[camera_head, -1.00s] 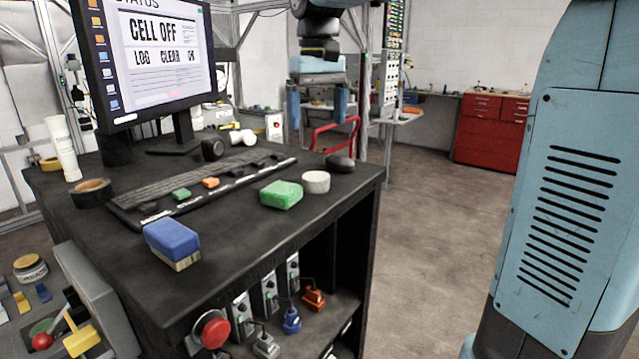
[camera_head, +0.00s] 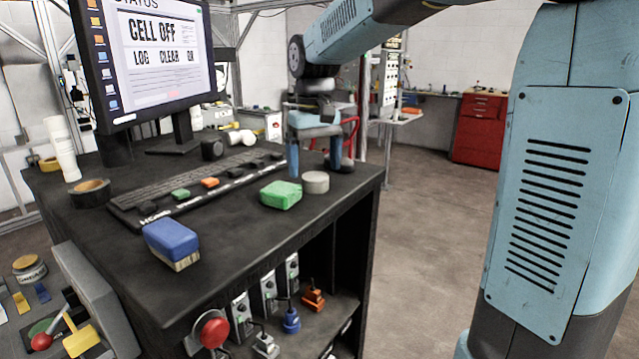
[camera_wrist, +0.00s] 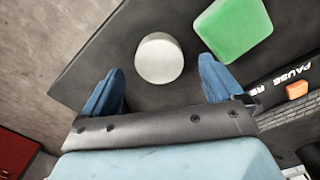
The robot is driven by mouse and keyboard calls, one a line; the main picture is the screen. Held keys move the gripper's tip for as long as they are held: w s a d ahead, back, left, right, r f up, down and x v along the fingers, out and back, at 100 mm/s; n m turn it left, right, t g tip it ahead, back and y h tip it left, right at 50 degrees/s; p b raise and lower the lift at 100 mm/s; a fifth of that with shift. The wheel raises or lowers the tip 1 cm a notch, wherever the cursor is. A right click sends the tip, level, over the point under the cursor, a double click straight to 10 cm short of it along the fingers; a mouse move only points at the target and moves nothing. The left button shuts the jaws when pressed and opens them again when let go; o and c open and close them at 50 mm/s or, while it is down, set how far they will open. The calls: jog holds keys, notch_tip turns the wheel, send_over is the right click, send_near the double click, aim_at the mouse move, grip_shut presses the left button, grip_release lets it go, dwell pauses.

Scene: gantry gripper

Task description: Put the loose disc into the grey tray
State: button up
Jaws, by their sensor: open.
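A pale round disc (camera_head: 316,182) lies on the black desk top near its right edge, just right of a green block. My gripper (camera_head: 315,163) is open and empty, fingers pointing down, over and slightly behind the disc. In the wrist view the disc (camera_wrist: 159,58) lies ahead of the gap between the blue fingers (camera_wrist: 160,83), apart from both. A grey tray-like container (camera_head: 97,300) is at the lower left, beside and below the desk; its inside is partly cut off by the picture edge.
The green block (camera_head: 281,195) lies close to the disc and shows beside my finger in the wrist view (camera_wrist: 233,28). A blue block (camera_head: 171,243), a keyboard (camera_head: 190,180), tape (camera_head: 91,192) and a monitor (camera_head: 155,60) are on the desk.

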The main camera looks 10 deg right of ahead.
aim_at(315, 176)
jog(key=shift+f, duration=1.7)
jog(key=shift+c, duration=0.2)
jog(key=c, duration=1.3)
jog(key=shift+w+r, duration=0.1)
jog(key=shift+r, duration=0.25)
notch_tip(315, 176, up, 2)
jog(key=shift+r, duration=0.25)
jog(key=s+r, duration=0.3)
jog(key=s, duration=0.1)
jog(key=s+d+r, duration=0.1)
jog(key=s+r, duration=0.2)
jog(key=s, duration=0.2)
jog(key=s+r, duration=0.3)
jog(key=s, duration=0.2)
jog(key=shift+d+r, duration=0.15)
jog(key=shift+r, duration=0.25)
